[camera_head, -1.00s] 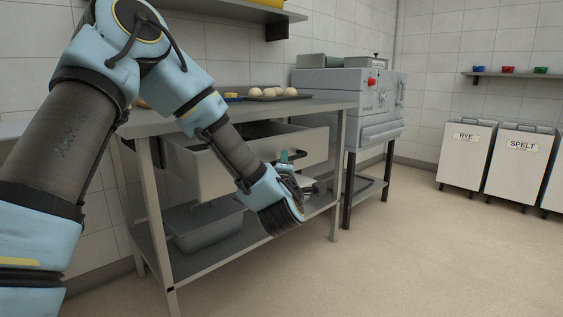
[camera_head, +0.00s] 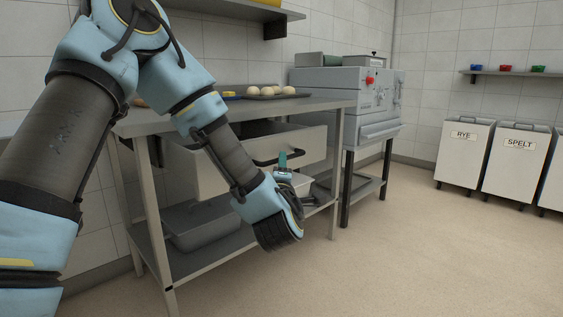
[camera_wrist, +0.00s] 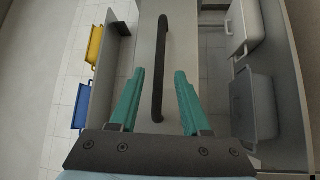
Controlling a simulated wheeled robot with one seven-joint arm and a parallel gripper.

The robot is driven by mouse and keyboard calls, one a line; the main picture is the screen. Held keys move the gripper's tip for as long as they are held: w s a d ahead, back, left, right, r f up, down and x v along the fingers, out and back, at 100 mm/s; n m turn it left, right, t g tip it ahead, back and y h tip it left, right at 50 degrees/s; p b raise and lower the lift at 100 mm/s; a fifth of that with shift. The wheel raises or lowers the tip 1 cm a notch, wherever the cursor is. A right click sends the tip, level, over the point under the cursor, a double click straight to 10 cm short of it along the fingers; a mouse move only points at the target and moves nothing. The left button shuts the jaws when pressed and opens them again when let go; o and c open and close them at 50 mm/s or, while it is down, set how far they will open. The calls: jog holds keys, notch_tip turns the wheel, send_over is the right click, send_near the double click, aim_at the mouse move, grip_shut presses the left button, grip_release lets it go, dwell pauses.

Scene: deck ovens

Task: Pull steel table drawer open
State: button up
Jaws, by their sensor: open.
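The steel table (camera_head: 230,115) has a pale drawer (camera_head: 305,147) under its top. The drawer seems to stand out somewhat from under the top, but I cannot tell how far. Its black bar handle (camera_head: 276,161) shows on the front in the head view, partly beside my arm. In the wrist view the handle (camera_wrist: 160,75) runs upright in the picture, between the two teal fingers of my gripper (camera_wrist: 160,72). The fingers are open, with gaps to the handle on both sides. In the head view my gripper (camera_head: 284,160) is just in front of the drawer, partly hidden.
A grey oven (camera_head: 345,90) stands right of the table. Grey tubs (camera_head: 205,225) sit on the table's lower shelf (camera_head: 225,255). Dough balls on a dark tray (camera_head: 270,97) lie on top. Flour bins (camera_head: 465,155) stand at far right. The floor before the table is clear.

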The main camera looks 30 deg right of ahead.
jog(key=v, duration=0.6)
jog(key=shift+s, duration=0.25)
jog(key=shift+a, duration=0.2)
